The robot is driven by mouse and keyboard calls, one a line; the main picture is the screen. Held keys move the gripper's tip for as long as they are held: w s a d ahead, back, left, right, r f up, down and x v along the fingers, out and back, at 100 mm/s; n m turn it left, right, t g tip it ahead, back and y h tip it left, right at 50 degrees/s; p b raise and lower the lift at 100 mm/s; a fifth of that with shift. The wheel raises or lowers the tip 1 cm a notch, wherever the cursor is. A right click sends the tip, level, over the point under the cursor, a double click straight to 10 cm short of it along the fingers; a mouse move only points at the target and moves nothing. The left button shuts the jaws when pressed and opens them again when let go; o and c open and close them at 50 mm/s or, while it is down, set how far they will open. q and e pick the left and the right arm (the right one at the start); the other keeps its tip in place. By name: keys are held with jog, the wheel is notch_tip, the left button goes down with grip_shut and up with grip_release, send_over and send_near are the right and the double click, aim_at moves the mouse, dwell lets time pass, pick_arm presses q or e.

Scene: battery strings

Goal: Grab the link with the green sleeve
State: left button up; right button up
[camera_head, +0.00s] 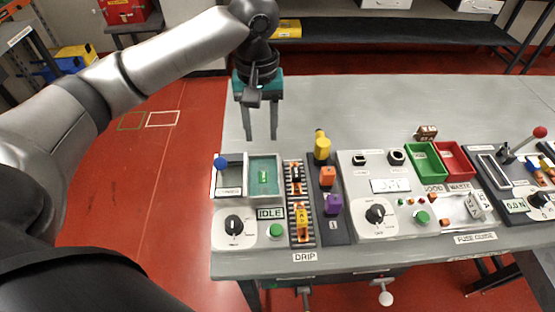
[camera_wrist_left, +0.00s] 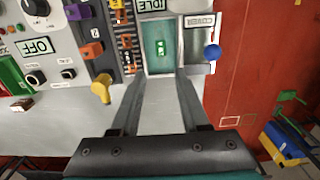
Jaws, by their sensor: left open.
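A small link with a bright green sleeve (camera_head: 263,176) lies in a shallow teal-green tray (camera_head: 264,159) on the left panel. It also shows in the left wrist view (camera_wrist_left: 158,46), inside the same tray beyond the fingertips. My left gripper (camera_head: 260,137) is open and empty, pointing down behind the tray's far edge. In the left wrist view its fingers (camera_wrist_left: 160,78) stand apart, roughly in line with the tray. The gripper does not touch the link. My right gripper is not in view.
Left of the tray is a blue-knobbed lever (camera_head: 220,163). To its right are a black rack (camera_head: 292,235) with orange parts and a yellow-handled piece (camera_head: 321,146). A dial (camera_head: 235,225) and a green button (camera_head: 276,230) lie in front. The grey table (camera_head: 350,110) behind is clear.

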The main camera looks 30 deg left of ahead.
pick_arm(q)
jog(key=b, duration=0.2)
send_over(263, 177)
notch_tip(263, 177, down, 9)
jog(key=shift+f, duration=0.6)
notch_tip(263, 177, down, 5)
jog(key=shift+r+b, duration=0.1)
jog(key=shift+b, duration=0.8)
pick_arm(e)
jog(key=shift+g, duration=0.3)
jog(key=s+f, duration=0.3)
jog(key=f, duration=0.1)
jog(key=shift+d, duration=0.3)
pick_arm(q)
jog(key=shift+c, duration=0.2)
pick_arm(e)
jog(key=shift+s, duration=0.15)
pick_arm(q)
grip_shut()
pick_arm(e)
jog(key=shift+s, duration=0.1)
